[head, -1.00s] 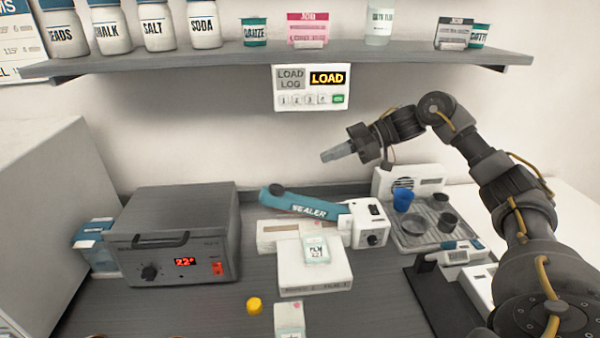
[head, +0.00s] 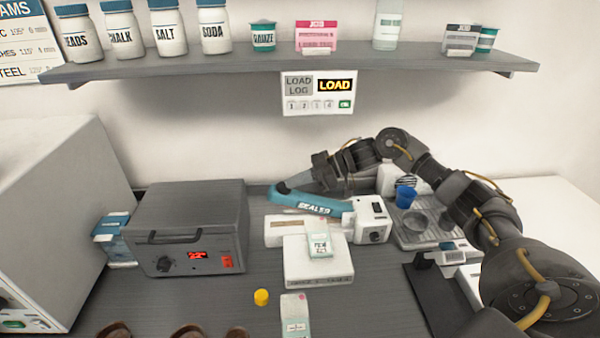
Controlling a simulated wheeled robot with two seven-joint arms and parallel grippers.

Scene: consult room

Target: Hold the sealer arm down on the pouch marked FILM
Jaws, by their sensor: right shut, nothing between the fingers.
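The teal sealer arm (head: 315,204), lettered SEALER, slopes up to the left from its white housing (head: 371,218), its dark free end raised above the pale sealer base (head: 284,232). A small pale-green pouch (head: 319,243) with blurred lettering, possibly FILM, lies on a white box in front of the sealer. Another pouch (head: 295,314) lies nearer me; its marking is unreadable. My right gripper (head: 291,184) is shut and empty, its tips at or just above the arm's free end; I cannot tell whether they touch. My left gripper is out of view.
A grey heater box (head: 190,225) with a red display stands left. A yellow cap (head: 261,297) lies on the counter. A blue cup (head: 405,196) and dark cups stand on a tray at right. The shelf (head: 300,64) with jars runs above, a LOAD panel (head: 318,92) below it.

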